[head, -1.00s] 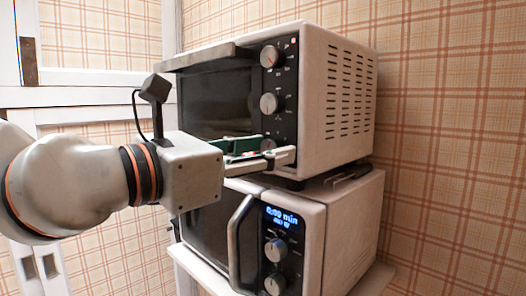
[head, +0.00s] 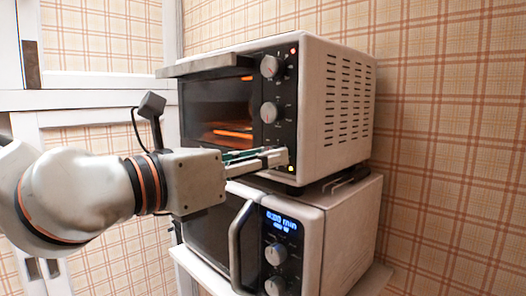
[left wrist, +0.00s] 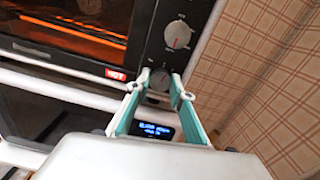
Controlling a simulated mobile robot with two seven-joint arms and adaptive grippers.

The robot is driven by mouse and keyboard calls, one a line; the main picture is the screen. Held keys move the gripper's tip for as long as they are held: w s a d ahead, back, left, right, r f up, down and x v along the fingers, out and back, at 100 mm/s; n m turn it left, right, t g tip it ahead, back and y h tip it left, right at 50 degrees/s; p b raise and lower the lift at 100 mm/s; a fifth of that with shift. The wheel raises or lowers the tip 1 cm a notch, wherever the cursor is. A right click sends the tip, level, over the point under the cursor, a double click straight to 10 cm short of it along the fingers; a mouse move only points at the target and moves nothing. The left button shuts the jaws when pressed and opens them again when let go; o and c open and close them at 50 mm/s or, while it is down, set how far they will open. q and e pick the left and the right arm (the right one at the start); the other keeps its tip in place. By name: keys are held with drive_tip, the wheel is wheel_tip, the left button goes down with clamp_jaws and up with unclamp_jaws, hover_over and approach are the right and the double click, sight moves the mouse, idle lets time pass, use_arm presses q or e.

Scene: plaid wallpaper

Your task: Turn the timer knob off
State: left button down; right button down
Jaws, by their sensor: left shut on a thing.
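The toaster oven (head: 335,105) has a dark front panel with a column of three knobs. The top knob (head: 269,66) and the middle knob (head: 268,112) show clearly. The lowest knob, which I take for the timer knob, is hidden behind my fingers in the head view. In the left wrist view this lowest knob (left wrist: 160,78) sits between the fingertips. My left gripper (head: 270,157) is shut on it. The oven's heating elements glow orange, and a red light and a yellow light are lit on its panel. My right gripper is not in view.
A microwave (head: 342,225) with a blue display and a vertical door handle (head: 236,245) stands under the oven, just below my left gripper. Both stand on a white shelf (head: 368,283). A plaid wall is close on the right.

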use_arm(q)
drive_tip(key=n+p, duration=0.2)
drive_tip(key=n, duration=0.3)
drive_tip(key=shift+n, duration=0.3)
idle(0.4)
drive_tip(key=c, duration=1.8)
unclamp_jaws()
